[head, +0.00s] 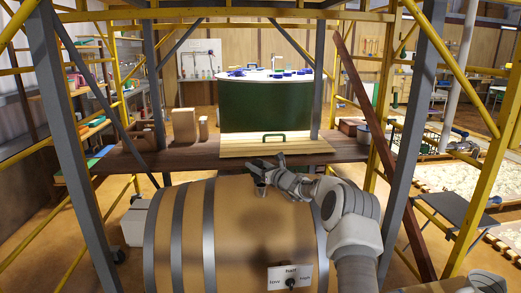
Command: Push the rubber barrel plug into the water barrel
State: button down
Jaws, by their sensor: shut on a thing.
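The water barrel (235,240) lies on its side at the bottom of the head view, light brown with grey metal hoops. The plug is small and partly covered by the fingers. I cannot tell whether it touches the barrel or sits in a hole, and no hole shows.
A white plate with a dark knob (290,279) is on the barrel's front. Grey posts (67,130) and yellow scaffold bars stand on both sides.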

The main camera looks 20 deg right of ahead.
notch_tip(320, 180, up, 4)
jog(key=w+d+m+h, duration=0.1)
jog(key=w+d+h, duration=0.1)
jog(key=w, duration=0.1)
jog(key=shift+t, duration=0.3)
jog(key=shift+s+d+f+b, duration=0.15)
jog(key=shift+f+b, duration=0.55)
jog(key=shift+f, duration=0.6)
jog(key=shift+w+d+f+b, duration=0.1)
jog(key=shift+f+b, duration=0.55)
jog(key=shift+f, duration=0.6)
jog(key=shift+f+b, duration=1.65)
jog(key=shift+f, duration=0.1)
jog(key=shift+f, duration=0.1)
jog(key=shift+f+b, duration=0.65)
jog(key=shift+b, duration=0.1)
